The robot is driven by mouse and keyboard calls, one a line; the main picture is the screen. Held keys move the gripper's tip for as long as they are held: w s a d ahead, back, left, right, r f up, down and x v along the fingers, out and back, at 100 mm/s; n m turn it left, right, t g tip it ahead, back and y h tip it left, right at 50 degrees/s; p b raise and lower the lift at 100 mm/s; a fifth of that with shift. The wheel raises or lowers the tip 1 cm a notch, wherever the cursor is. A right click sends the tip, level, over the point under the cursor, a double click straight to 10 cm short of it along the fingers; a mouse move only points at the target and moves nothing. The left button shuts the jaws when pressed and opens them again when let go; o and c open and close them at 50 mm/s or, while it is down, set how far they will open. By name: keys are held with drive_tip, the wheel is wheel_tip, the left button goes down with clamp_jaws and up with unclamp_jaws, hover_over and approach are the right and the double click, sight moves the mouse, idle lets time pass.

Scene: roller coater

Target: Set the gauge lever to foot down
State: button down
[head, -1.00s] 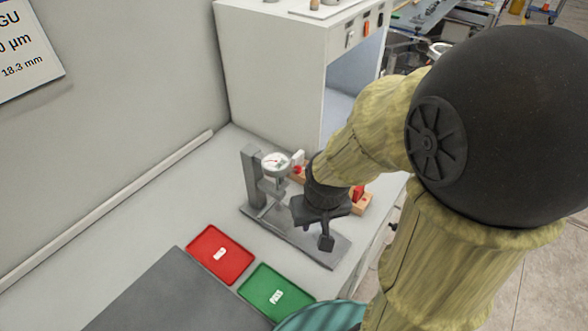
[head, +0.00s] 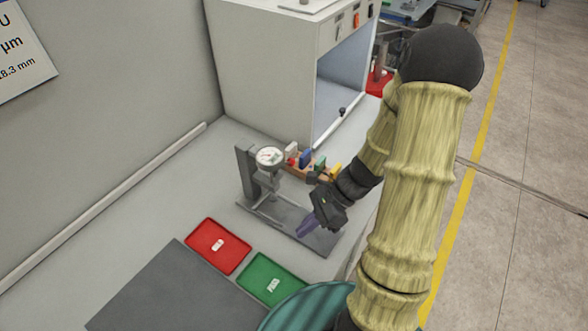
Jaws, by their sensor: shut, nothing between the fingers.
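The dial gauge (head: 269,158) sits on a grey upright post (head: 246,172) that rises from a flat grey base plate (head: 322,240). Its white round face points up toward me. Below the dial hang a grey bracket and spindle; I cannot make out the gauge lever or whether the foot is up or down. My gripper (head: 305,228) is shut and empty. It is above the right part of the base plate, to the right of the gauge and apart from it.
A red tray (head: 205,252) and a green tray (head: 258,283) lie in front of the stand. A wooden rack (head: 313,174) with coloured blocks stands behind my gripper. A white cabinet (head: 262,85) is at the back. A dark mat (head: 165,300) lies front left.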

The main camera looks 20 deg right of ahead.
drive_tip(key=w+m+t+y, duration=0.1)
drive_tip(key=m, duration=0.2)
drive_tip(key=w+d+m+t+y, duration=0.1)
drive_tip(key=w+m+t, duration=0.1)
drive_tip(key=m, duration=0.1)
drive_tip(key=w+d+m+t+y+p, duration=0.1)
drive_tip(key=m, duration=0.2)
drive_tip(key=shift+w+y, duration=0.4)
drive_tip(key=w+d+m+t+p, duration=0.1)
drive_tip(key=w+d+m+t, duration=0.3)
drive_tip(key=m, duration=0.4)
drive_tip(key=d+t, duration=0.1)
drive_tip(key=t, duration=0.1)
drive_tip(key=shift+w+d+m+t, duration=0.15)
drive_tip(key=shift+w+m+t, duration=0.15)
drive_tip(key=shift+m+t, duration=0.1)
drive_tip(key=shift+f, duration=0.1)
drive_tip(key=p+x, duration=0.1)
drive_tip(key=x, duration=0.2)
drive_tip(key=p+x, duration=0.1)
drive_tip(key=x, duration=0.2)
drive_tip(key=p+x, duration=0.1)
drive_tip(key=x, duration=0.3)
drive_tip(key=shift+r+p, duration=0.25)
drive_tip(key=shift+p, duration=0.05)
drive_tip(key=w+d+r, duration=0.1)
drive_tip(key=w+d+p, duration=0.1)
drive_tip(key=shift+d+r+p, duration=0.3)
drive_tip(key=shift+r, duration=0.1)
